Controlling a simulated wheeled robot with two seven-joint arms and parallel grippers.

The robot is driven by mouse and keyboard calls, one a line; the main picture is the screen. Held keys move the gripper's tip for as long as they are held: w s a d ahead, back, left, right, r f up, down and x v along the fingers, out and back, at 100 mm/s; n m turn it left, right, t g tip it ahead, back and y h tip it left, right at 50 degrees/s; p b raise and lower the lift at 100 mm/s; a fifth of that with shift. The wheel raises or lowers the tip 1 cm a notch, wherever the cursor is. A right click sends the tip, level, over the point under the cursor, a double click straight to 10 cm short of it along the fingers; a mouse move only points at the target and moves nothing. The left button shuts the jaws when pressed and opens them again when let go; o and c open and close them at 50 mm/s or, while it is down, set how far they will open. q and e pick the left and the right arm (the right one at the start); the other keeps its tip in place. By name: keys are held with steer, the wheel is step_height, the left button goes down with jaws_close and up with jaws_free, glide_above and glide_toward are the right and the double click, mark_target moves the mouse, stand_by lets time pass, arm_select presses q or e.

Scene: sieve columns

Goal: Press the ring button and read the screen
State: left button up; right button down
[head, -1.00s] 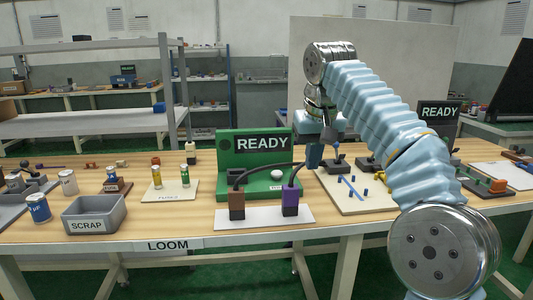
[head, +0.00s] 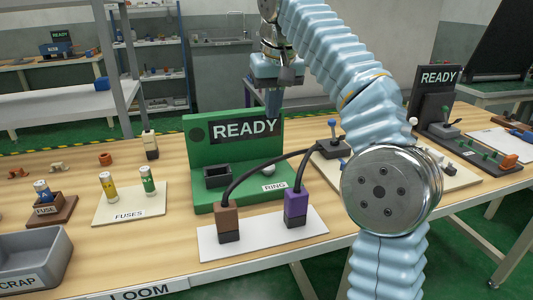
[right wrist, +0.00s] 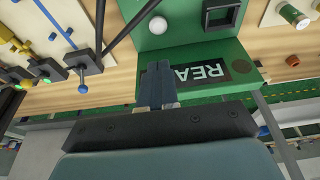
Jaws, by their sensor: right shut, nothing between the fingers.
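The green test station (head: 196,150) stands on the wooden bench, with a screen (head: 246,129) that reads READY. The ring button (head: 268,171) is a white dome on its base, behind the RING label (head: 275,186). It also shows in the right wrist view (right wrist: 158,25), upper middle. My right gripper (head: 273,104) is shut and empty, near the upper right part of the screen panel, higher in the picture than the button. In the right wrist view its fingers (right wrist: 158,80) point toward the button with a gap between. My left gripper is not in view.
A fuse board (head: 130,203) and a grey scrap bin (head: 30,258) stand left. A joystick (head: 333,140) and a second READY screen stand right.

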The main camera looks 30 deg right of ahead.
steer(key=b, duration=0.1)
glide_above(267, 165)
steer(key=s, duration=0.1)
step_height(267, 165, down, 12)
steer(key=shift+f, duration=0.85)
